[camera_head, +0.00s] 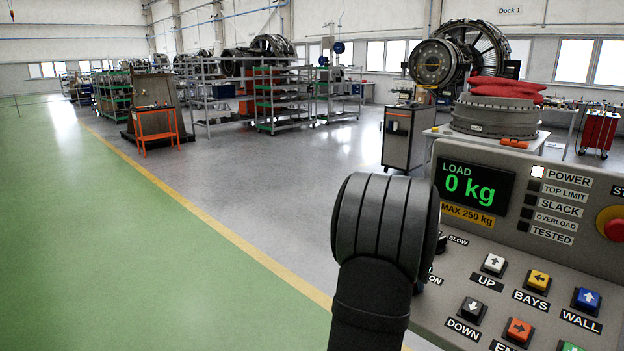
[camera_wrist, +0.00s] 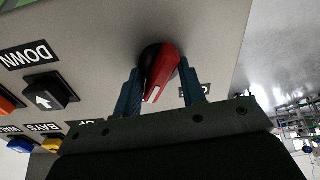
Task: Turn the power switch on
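The power switch (camera_wrist: 160,75) is a rotary knob with a red bar on a dark round base, on the grey control panel (camera_head: 470,230). In the wrist view it stands between the two teal fingers of my gripper (camera_wrist: 162,90), its red bar slanting between them. The fingers straddle the bar, with a visible gap on its right; contact near the base cannot be told. In the head view my dark wrist hides the fingers and most of the switch. Beside the POWER label, the indicator (camera_head: 537,171) is bright white; the other indicators below are dark.
The display (camera_head: 473,190) reads LOAD 0 kg. Push buttons, such as the UP button (camera_head: 494,265) and DOWN button (camera_head: 471,311), sit close to my wrist. A red emergency stop (camera_head: 612,224) is at the panel's right. Open floor lies left.

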